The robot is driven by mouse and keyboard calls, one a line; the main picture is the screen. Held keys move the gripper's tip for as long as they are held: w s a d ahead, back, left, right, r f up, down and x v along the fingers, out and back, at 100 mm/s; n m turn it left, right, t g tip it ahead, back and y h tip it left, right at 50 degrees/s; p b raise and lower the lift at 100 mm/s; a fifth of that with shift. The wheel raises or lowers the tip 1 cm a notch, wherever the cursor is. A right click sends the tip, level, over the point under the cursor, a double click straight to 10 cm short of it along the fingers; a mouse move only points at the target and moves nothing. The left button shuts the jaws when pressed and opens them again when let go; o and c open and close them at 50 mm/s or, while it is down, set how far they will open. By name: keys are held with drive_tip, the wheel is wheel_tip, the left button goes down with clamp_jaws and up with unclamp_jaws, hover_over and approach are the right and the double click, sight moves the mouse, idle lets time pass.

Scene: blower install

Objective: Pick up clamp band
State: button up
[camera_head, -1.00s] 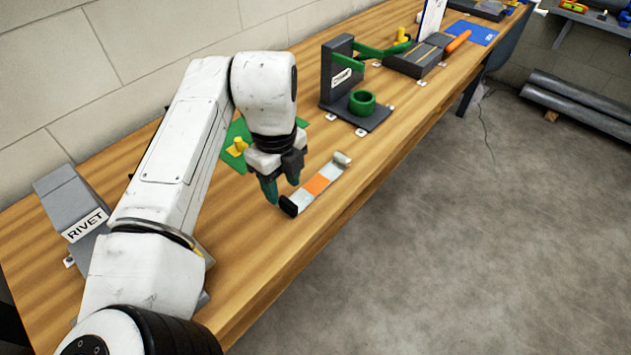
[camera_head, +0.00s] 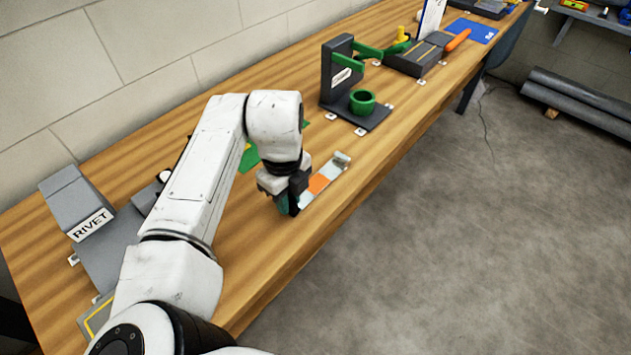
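A flat grey strip with an orange middle, which looks like the clamp band (camera_head: 319,184), lies on the wooden bench. A raised silvery piece is at its far end, and its near end is dark. My gripper (camera_head: 288,207) points down at this near end, with teal fingertips close to the bench top. The near end is partly hidden by the fingers. I cannot tell whether the fingers touch or grip it.
A dark upright fixture (camera_head: 338,72) with a green ring (camera_head: 362,102) stands beyond the strip. A grey block labelled RIVET (camera_head: 88,222) is at the left. A green mat (camera_head: 250,158) is partly behind my arm. The bench's front edge is close on the right.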

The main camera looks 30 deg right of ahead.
clamp_jaws()
drive_tip(key=shift+r, duration=0.1)
